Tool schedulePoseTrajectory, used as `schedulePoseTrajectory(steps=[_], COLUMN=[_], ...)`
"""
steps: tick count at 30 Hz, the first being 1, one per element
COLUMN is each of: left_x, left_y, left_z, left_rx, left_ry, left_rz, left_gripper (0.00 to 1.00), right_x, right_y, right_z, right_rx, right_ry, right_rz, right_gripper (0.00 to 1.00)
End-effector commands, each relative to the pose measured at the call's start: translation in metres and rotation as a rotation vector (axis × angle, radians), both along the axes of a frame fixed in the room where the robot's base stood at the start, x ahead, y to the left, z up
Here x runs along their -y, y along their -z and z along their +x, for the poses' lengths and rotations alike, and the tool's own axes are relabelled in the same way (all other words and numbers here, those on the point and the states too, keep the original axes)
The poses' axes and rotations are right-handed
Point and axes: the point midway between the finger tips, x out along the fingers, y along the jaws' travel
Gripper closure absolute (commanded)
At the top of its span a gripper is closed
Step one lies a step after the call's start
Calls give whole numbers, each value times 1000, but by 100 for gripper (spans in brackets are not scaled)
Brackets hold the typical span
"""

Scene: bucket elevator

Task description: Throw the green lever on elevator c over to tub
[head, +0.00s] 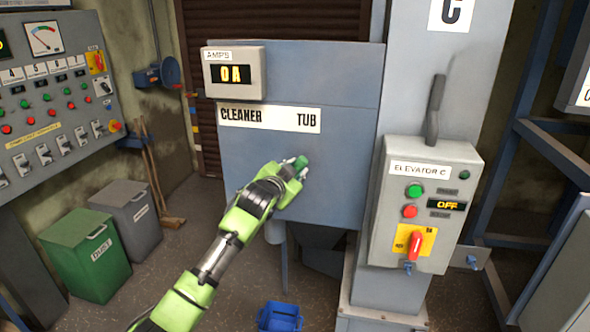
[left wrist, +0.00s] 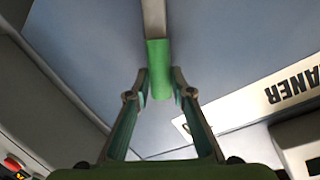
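The green lever (head: 302,162) is on the grey panel (head: 345,165) left of elevator C's control box, below the CLEANER / TUB label (head: 270,119). Its green grip is nearer the TUB end of the label. In the left wrist view its grey shaft leads into the green grip (left wrist: 159,68). My left gripper (head: 296,168) is at the grip, with fingertips (left wrist: 161,82) on either side and closed in to about its width. The lever's pivot is hidden in the head view. My right gripper does not show.
An amps meter (head: 236,74) juts out above the label. The elevator C control box (head: 425,203), with buttons and a red switch, is to the right. A blue bucket (head: 280,317) stands on the floor. A switchboard (head: 50,100) and bins are at the left.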

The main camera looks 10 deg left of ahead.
Motion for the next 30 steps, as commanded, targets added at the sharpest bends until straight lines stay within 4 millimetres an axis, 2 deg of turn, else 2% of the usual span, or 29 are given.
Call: schedulePoseTrajectory(steps=[2, 12, 17, 23, 30], left_x=[2, 1, 0, -3, -8], left_y=[5, 2, 1, -5, -13], left_z=[-1, -1, -9, -35, -73], left_rx=[-8, -4, -3, -2, -4], left_ry=[3, 1, 2, 2, 2], left_rz=[5, 0, -1, 1, 1], left_gripper=[62, 62, 62, 62, 62], right_x=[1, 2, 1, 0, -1], right_y=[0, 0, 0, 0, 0], right_z=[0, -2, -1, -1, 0], right_rx=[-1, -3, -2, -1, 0], right_ry=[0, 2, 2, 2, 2], right_rz=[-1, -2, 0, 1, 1], right_gripper=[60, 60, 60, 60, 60])
